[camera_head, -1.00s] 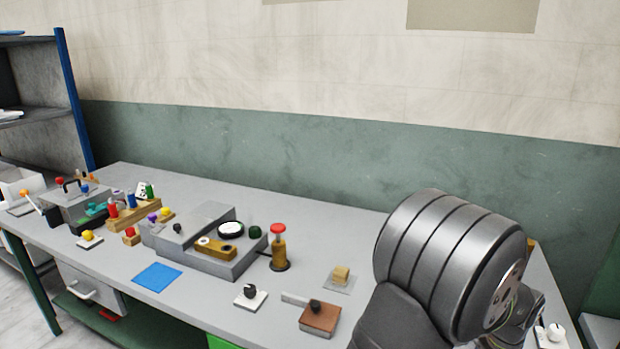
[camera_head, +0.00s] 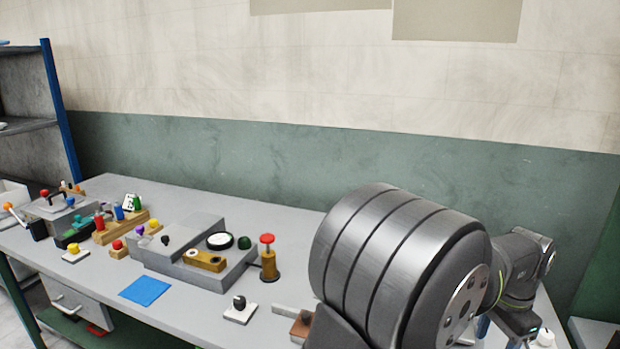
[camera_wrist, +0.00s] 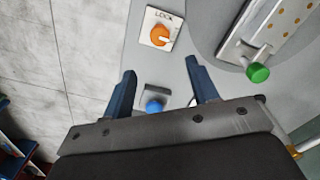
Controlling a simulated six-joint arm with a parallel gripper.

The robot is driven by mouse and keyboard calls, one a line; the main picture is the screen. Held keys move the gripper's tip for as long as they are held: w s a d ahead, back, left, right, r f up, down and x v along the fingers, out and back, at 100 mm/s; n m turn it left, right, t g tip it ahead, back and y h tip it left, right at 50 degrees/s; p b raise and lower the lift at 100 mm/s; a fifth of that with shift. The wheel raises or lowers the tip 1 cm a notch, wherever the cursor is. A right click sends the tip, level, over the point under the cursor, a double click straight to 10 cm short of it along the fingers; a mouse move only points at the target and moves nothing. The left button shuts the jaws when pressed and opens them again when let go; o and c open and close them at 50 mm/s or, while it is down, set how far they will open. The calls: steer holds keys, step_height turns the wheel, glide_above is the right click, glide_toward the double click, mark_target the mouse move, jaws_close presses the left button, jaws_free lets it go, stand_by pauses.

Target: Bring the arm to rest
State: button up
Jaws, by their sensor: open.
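Past the fingers lie the grey table's edge and a blue knob (camera_wrist: 154,106) on a dark base. In the head view my arm fills the lower right and hides that part of the table. The gripper's fingertips cannot be made out there.
The wrist view shows an orange "LOCK" dial (camera_wrist: 160,34) and a green knob (camera_wrist: 258,73) on a metal plate. In the head view, a grey press block (camera_head: 190,255), a red-topped plunger (camera_head: 268,258) and a blue mat (camera_head: 145,291) stand left of my arm.

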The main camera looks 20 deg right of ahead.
step_height(320, 180, up, 6)
steer(key=f, duration=0.1)
step_height(320, 180, down, 17)
steer(key=shift+f, duration=0.15)
steer(key=n, duration=0.8)
steer(key=shift+n, duration=0.4)
steer(key=n, duration=0.8)
steer(key=shift+n, duration=0.3)
